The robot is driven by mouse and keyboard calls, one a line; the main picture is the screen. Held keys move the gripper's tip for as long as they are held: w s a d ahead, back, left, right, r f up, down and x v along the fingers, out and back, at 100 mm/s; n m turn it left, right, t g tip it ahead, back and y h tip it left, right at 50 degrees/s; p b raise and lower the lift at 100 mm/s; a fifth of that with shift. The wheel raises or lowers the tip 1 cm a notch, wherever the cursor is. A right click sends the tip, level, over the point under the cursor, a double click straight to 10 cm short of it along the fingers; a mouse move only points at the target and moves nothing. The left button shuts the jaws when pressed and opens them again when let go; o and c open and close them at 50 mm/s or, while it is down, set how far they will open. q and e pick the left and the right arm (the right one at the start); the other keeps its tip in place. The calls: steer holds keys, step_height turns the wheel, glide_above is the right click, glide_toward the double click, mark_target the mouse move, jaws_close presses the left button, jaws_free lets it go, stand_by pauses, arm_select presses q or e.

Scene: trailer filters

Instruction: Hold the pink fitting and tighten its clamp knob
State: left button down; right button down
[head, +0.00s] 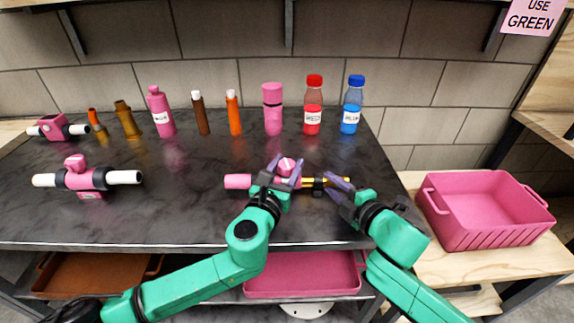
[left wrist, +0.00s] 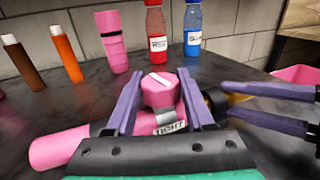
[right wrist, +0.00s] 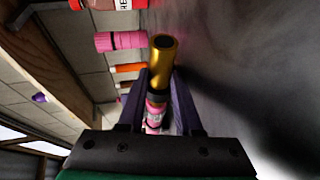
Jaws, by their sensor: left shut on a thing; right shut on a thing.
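The pink fitting (head: 237,181) lies across the table front, with a pink end at left, a black collar and a brass tube (head: 313,182) at right. Its pink clamp knob (left wrist: 160,92) has a white line on top, and a "TIGHT" label shows below it. My left gripper (head: 283,172) is shut on the clamp knob, one finger on each side. My right gripper (head: 339,188) is shut on the fitting at its brass end. In the right wrist view the brass tube (right wrist: 163,62) stands between the fingers. My left gripper hides part of the fitting's middle.
Another pink fitting with white ends (head: 88,179) lies at left, and a similar one (head: 59,129) is behind it. Several bottles and tubes, including a red bottle (head: 313,106) and a blue bottle (head: 352,106), line the back. A pink bin (head: 490,238) stands at right.

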stand_by(0.4)
arm_select(q)
steer(key=shift+c, duration=1.3)
jaws_free()
steer(key=v, duration=1.2)
steer(key=shift+a, duration=0.1)
